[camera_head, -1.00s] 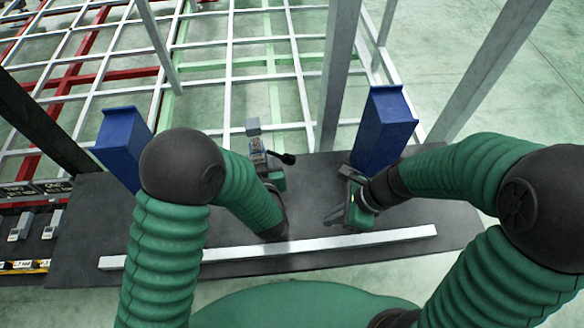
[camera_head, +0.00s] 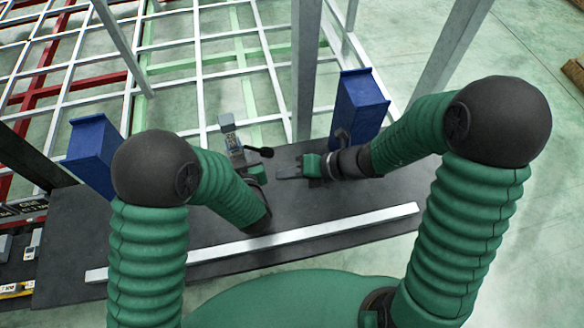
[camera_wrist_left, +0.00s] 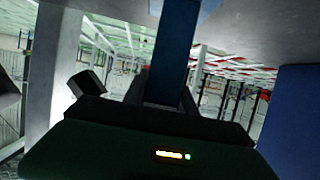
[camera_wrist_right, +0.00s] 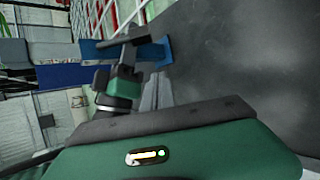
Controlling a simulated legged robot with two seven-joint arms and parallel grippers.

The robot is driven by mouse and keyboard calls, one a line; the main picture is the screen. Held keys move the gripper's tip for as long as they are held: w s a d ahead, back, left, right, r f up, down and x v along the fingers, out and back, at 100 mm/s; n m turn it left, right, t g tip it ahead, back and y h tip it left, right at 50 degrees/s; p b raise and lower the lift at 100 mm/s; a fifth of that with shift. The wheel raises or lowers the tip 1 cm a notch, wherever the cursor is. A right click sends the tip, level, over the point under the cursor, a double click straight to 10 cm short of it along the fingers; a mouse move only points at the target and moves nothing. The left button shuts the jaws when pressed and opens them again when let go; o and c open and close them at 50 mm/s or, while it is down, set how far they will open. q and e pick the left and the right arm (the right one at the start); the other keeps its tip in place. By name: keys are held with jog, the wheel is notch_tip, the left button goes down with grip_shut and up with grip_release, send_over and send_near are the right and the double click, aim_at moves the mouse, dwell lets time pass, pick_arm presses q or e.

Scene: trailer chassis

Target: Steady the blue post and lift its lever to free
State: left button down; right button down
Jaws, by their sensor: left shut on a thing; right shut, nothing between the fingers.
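The slim blue post (camera_wrist_left: 176,50) stands between the fingers of my left gripper (camera_head: 243,170), which is shut on it. In the head view its grey top (camera_head: 228,123) shows above the gripper, and a black-knobbed lever (camera_head: 262,152) sticks out to the right. The left wrist view shows a dark block, perhaps the lever's knob (camera_wrist_left: 90,84), left of the post. My right gripper (camera_head: 287,173) is shut and empty, pointing left, a little right of the lever and slightly lower in the picture. In the right wrist view the post (camera_wrist_right: 108,48) lies beyond its fingers (camera_wrist_right: 151,95).
Two thick blue columns (camera_head: 95,150) (camera_head: 358,108) stand at the dark plate's far side. A white bar (camera_head: 260,243) lies along the plate's near part. Grey uprights (camera_head: 306,70) rise behind, before a white and red lattice frame (camera_head: 210,68).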

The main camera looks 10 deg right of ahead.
aim_at(260, 151)
jog(key=x, duration=0.6)
jog(key=shift+s+f, duration=0.1)
jog(key=shift+s, duration=0.05)
jog(key=shift+w+d+r, duration=0.3)
jog(key=shift+w+r, duration=0.1)
jog(key=shift+w, duration=0.2)
jog(key=shift+w+d+r, duration=0.3)
jog(key=shift+w+r, duration=0.05)
jog(key=shift+w, duration=0.2)
jog(key=shift+w+d+r, duration=0.3)
jog(key=shift+w+r, duration=0.05)
jog(key=shift+w, duration=0.05)
